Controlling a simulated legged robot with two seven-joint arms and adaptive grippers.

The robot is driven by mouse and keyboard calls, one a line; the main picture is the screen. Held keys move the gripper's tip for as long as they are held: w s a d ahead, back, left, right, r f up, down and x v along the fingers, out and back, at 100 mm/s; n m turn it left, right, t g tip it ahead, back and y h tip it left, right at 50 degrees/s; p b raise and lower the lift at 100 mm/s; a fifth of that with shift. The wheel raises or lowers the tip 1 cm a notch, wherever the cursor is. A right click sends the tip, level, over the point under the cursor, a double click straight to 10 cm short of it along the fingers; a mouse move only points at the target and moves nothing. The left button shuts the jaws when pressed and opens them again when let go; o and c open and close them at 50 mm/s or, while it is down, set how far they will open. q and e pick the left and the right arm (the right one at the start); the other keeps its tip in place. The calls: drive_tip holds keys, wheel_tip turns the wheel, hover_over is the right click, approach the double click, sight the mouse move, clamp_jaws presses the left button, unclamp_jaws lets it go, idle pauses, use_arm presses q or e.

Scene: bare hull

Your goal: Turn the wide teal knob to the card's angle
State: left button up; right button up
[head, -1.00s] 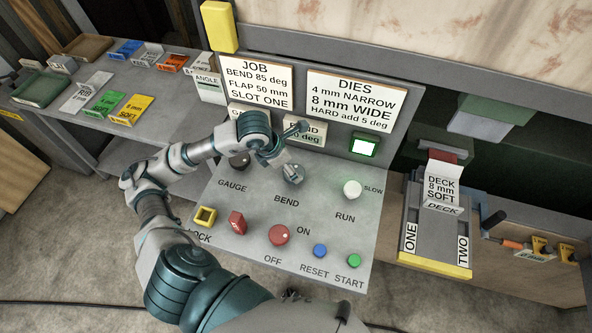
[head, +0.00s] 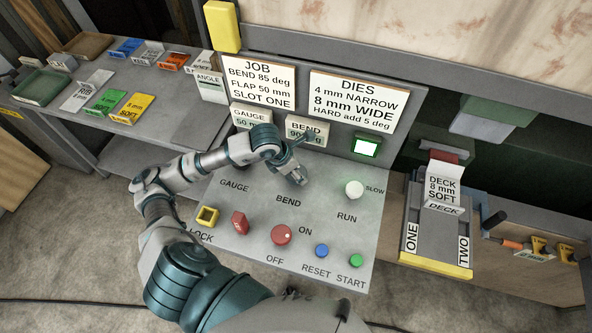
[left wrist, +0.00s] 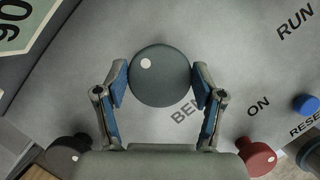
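The wide teal knob (left wrist: 162,76) is in the left wrist view, round and dark, with a white dot at its upper left. My left gripper (left wrist: 161,84) has its two blue-padded fingers on either side of it, very close; a thin gap shows at the right. In the head view my left gripper (head: 298,177) is over the BEND knob position and hides the knob. The job card (head: 259,83) reads BEND 85 deg, FLAP 50 mm, SLOT ONE. The BEND display (head: 305,131) seems to read 90. My right gripper is not in view.
The dies card (head: 358,98) says HARD add 5 deg. A DECK 8 mm SOFT card (head: 443,186) stands at right.

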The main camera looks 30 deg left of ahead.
use_arm(q)
drive_tip(key=shift+s+a+f, duration=0.15)
drive_tip(key=shift+s+f, duration=0.05)
drive_tip(key=shift+f, duration=0.1)
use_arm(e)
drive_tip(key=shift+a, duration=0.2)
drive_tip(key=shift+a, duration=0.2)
use_arm(q)
drive_tip(key=shift+f+m+g+h+b, duration=0.3)
drive_tip(key=shift+m+b, duration=0.6)
drive_tip(key=shift+b, duration=0.35)
drive_tip(key=shift+r+m+b, duration=0.15)
drive_tip(key=shift+m+b, duration=0.2)
drive_tip(key=shift+m, duration=0.25)
drive_tip(key=shift+r, duration=0.1)
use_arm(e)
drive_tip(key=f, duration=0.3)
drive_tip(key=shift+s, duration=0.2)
